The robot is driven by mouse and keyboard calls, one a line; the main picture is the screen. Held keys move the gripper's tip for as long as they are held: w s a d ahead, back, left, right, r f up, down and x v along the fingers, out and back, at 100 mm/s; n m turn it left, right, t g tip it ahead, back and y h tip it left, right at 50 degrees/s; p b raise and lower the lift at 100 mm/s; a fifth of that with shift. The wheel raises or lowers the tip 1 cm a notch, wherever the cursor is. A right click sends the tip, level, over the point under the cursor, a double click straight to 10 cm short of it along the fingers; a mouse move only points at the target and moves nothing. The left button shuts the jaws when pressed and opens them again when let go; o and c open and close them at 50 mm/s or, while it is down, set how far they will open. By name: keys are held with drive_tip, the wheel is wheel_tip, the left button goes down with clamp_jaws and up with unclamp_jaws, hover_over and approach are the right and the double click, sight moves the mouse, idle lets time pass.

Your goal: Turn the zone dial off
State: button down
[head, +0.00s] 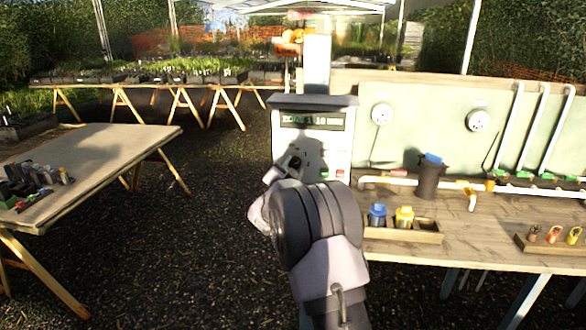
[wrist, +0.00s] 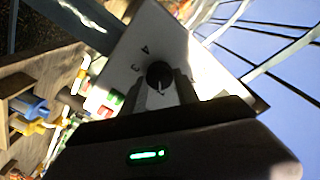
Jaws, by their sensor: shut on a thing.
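The zone dial is a round black knob (wrist: 159,74) on the pale face of a control box (head: 286,136). In the wrist view the numerals 4 and 3 show beside it; other markings are hidden by my fingers. A light pointer line on the knob points toward the bottom of that picture. My gripper (wrist: 161,84) is shut on the knob, one finger on each side. In the head view the dial (head: 295,162) is partly covered by my gripper and wrist, and its setting cannot be read.
To the right, a wooden bench (head: 470,240) carries a tray with blue (head: 378,214) and yellow (head: 404,216) fittings and a dark canister (head: 429,180). A table (head: 110,150) stands left; gravel between is clear.

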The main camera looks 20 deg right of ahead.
drive_tip(key=n, duration=0.4)
drive_tip(key=shift+n, duration=0.3)
drive_tip(key=shift+f+n+t, duration=0.1)
drive_tip(key=shift+n+t, duration=0.2)
drive_tip(key=shift+n, duration=2.4)
drive_tip(key=c, duration=0.9)
unclamp_jaws()
drive_tip(key=p+v, duration=0.1)
drive_tip(key=v, duration=1.6)
drive_tip(key=shift+s+a+f, duration=0.1)
drive_tip(key=shift+s+a, duration=0.05)
drive_tip(key=shift+s, duration=0.05)
